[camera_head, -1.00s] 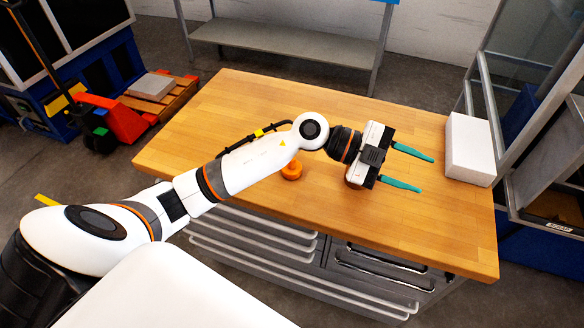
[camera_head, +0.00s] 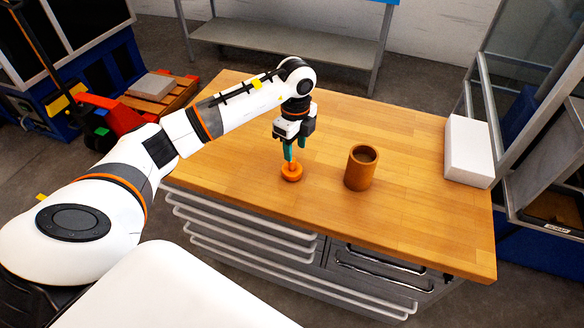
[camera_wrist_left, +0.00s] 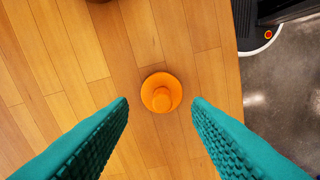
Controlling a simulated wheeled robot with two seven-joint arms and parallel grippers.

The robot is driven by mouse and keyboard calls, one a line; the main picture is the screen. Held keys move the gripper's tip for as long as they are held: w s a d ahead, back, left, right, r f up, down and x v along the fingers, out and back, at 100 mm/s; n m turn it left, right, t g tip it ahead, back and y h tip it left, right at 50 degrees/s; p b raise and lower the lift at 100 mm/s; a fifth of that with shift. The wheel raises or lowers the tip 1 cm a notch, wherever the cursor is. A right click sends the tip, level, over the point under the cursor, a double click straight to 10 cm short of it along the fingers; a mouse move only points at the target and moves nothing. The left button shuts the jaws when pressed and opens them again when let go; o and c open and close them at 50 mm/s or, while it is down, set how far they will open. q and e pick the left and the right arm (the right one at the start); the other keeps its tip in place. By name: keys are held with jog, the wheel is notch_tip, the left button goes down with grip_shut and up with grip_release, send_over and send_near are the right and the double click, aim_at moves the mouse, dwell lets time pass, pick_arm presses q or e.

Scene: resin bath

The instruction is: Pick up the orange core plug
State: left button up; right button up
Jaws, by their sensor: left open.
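The orange core plug (camera_head: 291,173) stands on the wooden table, a round disc with a narrower knob on top. In the left wrist view the plug (camera_wrist_left: 161,92) lies between and beyond the two teal fingertips, with wood showing on both sides. My left gripper (camera_head: 290,155) points down just above the plug, its fingers open and empty. It also shows in the left wrist view (camera_wrist_left: 160,103). My right gripper is not in view.
A brown hollow cylinder (camera_head: 360,167) stands upright to the right of the plug. A white block (camera_head: 469,151) sits at the table's right end. The wooden table (camera_head: 420,215) is otherwise clear, with its front edge close to the plug.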

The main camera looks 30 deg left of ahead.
aim_at(292, 168)
pick_arm(q)
jog(key=f, duration=0.2)
jog(key=f+p, duration=0.1)
jog(key=f, duration=0.2)
jog(key=shift+s+a+f, duration=0.15)
jog(key=shift+a+f, duration=0.15)
jog(key=shift+a, duration=0.1)
jog(key=shift+f, duration=0.2)
grip_shut()
